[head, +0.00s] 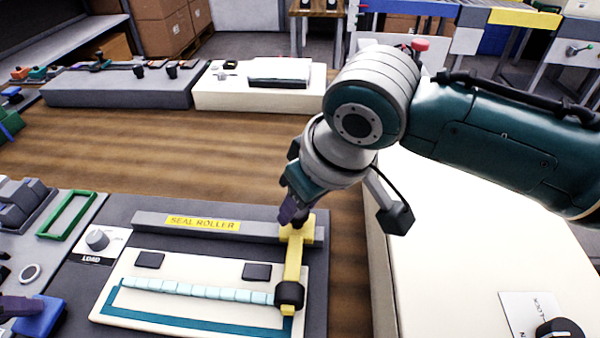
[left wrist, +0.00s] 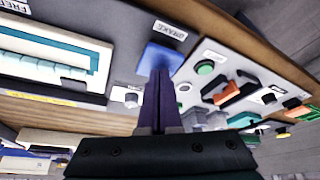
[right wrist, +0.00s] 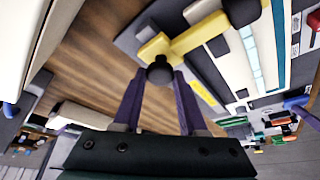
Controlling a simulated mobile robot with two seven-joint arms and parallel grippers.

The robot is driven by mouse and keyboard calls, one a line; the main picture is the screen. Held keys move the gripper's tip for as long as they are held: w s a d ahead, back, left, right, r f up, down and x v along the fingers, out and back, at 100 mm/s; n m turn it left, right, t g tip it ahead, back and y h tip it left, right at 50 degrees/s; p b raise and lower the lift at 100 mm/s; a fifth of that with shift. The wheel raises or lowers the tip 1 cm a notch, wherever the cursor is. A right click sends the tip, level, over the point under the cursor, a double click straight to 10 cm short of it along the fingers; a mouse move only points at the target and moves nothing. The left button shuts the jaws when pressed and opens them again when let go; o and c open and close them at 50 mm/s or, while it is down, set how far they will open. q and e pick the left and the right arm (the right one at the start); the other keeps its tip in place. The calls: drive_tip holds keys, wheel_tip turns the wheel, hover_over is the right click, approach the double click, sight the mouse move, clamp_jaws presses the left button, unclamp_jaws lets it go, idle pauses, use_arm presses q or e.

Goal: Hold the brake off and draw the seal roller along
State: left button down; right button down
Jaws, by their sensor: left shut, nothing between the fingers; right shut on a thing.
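The seal roller's yellow arm (head: 293,262) sits at the right end of its grey rail (head: 160,222), with a black roller (head: 289,294) at its near end. My right gripper (head: 292,216) is shut on the black knob (right wrist: 159,70) on top of the yellow carriage. The roller stands just right of a row of pale blue cells (head: 200,290) on a cream plate. My left gripper (head: 22,306) is shut and empty. Its fingertips are at the blue brake pad (head: 40,318), also in the left wrist view (left wrist: 160,57); I cannot tell how far it is pressed.
A LOAD dial (head: 97,240) and a green frame (head: 67,215) lie left of the cream plate. Grey and white units (head: 120,85) stand at the back of the wooden table. A white surface (head: 460,240) lies to the right. The wood behind the rail is clear.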

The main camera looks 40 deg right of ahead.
drive_tip(key=w+a, duration=1.1)
drive_tip(key=shift+w+f, duration=0.1)
drive_tip(key=shift+w, duration=0.2)
drive_tip(key=shift+w+a, duration=0.5)
drive_tip(key=shift+a, duration=0.2)
drive_tip(key=shift+c, duration=2.2)
unclamp_jaws()
drive_tip(key=shift+a, duration=0.1)
drive_tip(key=shift+a+r, duration=0.1)
drive_tip(key=shift+r, duration=0.1)
drive_tip(key=shift+s+r, duration=0.2)
drive_tip(key=shift+r, duration=0.3)
drive_tip(key=v, duration=1)
drive_tip(key=shift+s+r, duration=0.25)
